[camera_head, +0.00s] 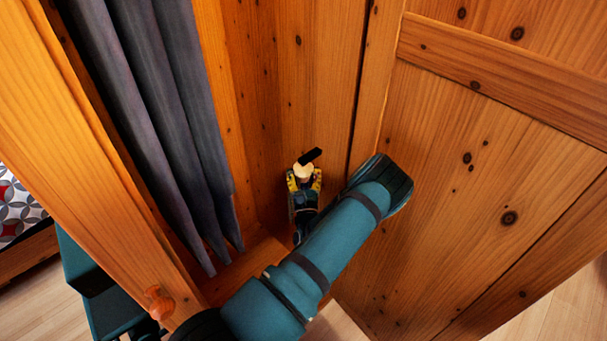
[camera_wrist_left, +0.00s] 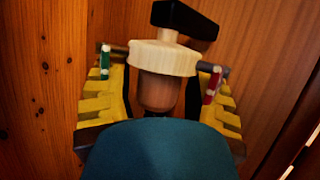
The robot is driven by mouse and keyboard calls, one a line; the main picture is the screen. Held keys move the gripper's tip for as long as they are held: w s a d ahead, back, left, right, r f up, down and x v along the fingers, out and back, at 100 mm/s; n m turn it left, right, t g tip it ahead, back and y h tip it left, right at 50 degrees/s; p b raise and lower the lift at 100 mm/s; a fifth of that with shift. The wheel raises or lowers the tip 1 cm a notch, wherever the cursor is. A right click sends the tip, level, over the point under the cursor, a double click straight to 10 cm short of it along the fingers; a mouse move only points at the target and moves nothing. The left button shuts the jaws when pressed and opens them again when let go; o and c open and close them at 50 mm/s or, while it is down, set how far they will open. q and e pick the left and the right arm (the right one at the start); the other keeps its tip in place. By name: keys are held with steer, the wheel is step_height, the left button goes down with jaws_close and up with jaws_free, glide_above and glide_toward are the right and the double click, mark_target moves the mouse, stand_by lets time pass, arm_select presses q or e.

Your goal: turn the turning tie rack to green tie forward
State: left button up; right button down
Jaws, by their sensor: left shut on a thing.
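The turning tie rack (camera_head: 303,171) is mounted on the back wood panel in the head view. In the left wrist view, the turning tie rack (camera_wrist_left: 163,58) has a cream disc, a brown hub below it and a black bracket above. A short peg at its left carries a green tie (camera_wrist_left: 105,62); one at its right carries a red tie (camera_wrist_left: 211,86). My left gripper (camera_head: 304,183) is at the rack, its yellow ribbed fingers on either side of the hub. It is shut on the rack; the exact contact is partly hidden by the teal gripper body. My right gripper is not in view.
Grey hanging cloth (camera_head: 165,120) is at the left. A wooden panel (camera_head: 70,120) with a round knob (camera_head: 158,302) stands in the left foreground. A large panelled wood door (camera_head: 480,170) is close on the right of my left arm.

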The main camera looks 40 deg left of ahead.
arm_select(q)
steer(key=shift+y, duration=0.4)
steer(key=n+g+y, duration=0.2)
steer(key=shift+g, duration=0.4)
steer(key=n+g+y, duration=0.1)
steer(key=g, duration=0.1)
steer(key=shift+n+g+y+b, duration=0.3)
steer(key=shift+g+b, duration=0.05)
steer(key=shift+g, duration=0.05)
steer(key=shift+a+n+g+y+b, duration=0.1)
steer(key=shift+n+g+y+b, duration=0.7)
steer(key=shift+g, duration=1.05)
steer(key=shift+n+g+y+b, duration=0.3)
steer(key=shift+n+g, duration=0.9)
steer(key=shift+g, duration=0.65)
steer(key=shift+r+g, duration=0.1)
steer(key=shift+g, duration=0.3)
steer(key=o, duration=0.8)
steer(key=shift+o, duration=0.2)
steer(key=shift+s, duration=0.1)
